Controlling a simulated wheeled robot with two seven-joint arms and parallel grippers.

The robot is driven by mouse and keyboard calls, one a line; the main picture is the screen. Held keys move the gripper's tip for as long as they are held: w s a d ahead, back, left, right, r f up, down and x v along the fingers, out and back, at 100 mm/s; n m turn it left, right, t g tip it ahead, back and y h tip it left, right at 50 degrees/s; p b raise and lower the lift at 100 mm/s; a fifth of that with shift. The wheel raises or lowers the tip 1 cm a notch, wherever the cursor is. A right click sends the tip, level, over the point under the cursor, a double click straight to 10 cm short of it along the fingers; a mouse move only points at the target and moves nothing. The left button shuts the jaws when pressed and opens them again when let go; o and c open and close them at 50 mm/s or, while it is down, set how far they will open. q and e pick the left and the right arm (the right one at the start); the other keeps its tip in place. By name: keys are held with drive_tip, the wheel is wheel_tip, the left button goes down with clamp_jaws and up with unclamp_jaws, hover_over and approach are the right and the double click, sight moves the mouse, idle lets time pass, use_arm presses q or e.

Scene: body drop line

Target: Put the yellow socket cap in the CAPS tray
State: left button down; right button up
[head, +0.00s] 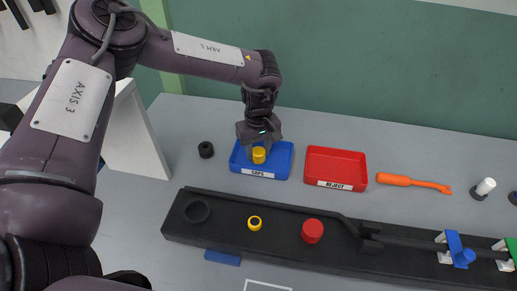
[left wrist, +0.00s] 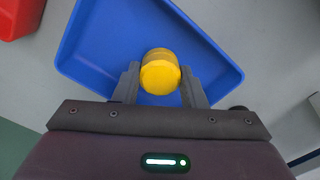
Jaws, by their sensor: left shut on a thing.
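The yellow socket cap (head: 259,155) is at the blue CAPS tray (head: 284,172) in the head view. My left gripper (head: 258,147) reaches down over the tray and is shut on the cap. In the left wrist view the cap (left wrist: 160,72) sits between the two fingers (left wrist: 160,88), with the blue tray (left wrist: 90,62) behind it. I cannot tell whether the cap touches the tray floor. My right gripper is not in view.
A red REJECT tray (head: 336,164) stands right of the blue tray. A black fixture board (head: 285,228) lies in front, holding a yellow ring (head: 254,223) and a red cap (head: 312,231). A black ring (head: 206,149) and an orange tool (head: 412,183) lie beside the trays.

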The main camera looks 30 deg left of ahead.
sight(258, 150)
use_arm(q)
drive_tip(key=shift+w+f, duration=0.1)
drive_tip(key=shift+f, duration=0.05)
drive_tip(key=shift+f, duration=0.1)
drive_tip(key=c, duration=0.9)
unclamp_jaws()
wheel_tip(258, 150, up, 12)
drive_tip(key=shift+b, duration=0.45)
